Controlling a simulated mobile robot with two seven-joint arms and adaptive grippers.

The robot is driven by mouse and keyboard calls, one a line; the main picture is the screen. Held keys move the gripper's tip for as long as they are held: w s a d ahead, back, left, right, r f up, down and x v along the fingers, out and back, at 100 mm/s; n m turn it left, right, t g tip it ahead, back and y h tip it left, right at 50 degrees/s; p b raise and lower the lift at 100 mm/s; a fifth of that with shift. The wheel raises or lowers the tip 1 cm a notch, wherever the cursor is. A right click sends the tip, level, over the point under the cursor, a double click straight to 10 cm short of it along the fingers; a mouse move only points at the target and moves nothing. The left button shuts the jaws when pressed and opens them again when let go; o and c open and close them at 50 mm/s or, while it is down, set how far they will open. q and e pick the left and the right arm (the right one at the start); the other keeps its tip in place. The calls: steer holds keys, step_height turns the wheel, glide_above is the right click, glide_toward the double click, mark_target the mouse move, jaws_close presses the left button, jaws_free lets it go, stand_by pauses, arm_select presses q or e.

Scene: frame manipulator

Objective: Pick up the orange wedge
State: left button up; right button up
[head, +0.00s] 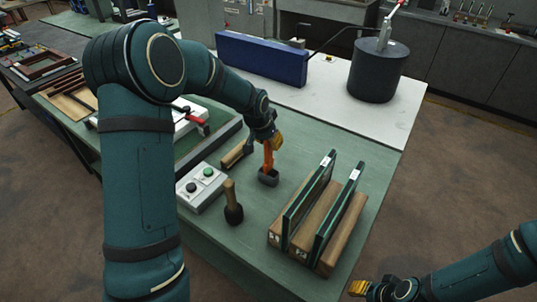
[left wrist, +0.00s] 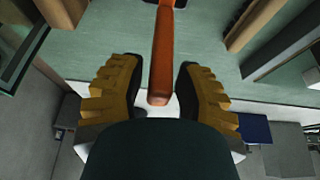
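The orange wedge (head: 268,158) shows as a long orange bar standing up from a dark grey block (head: 268,177) on the green bench. In the left wrist view the orange bar (left wrist: 162,50) runs between the two yellow fingers, with its near end close to the palm. My left gripper (head: 276,142) is open around the bar's upper part; gaps show between the bar and both fingers. The bar's upper end is partly hidden by the gripper in the head view. My right gripper (head: 358,288) is at the bottom right, off the bench; its opening cannot be made out.
A dark mallet (head: 233,213) and a two-button box (head: 201,188) stand left of the wedge. A wooden-handled tool (head: 235,154) lies close by. A wooden rack (head: 300,235) with upright glass panes stands to the right. The bench front is clear.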

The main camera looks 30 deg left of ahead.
arm_select(q)
jaws_close()
steer(key=shift+r, duration=0.1)
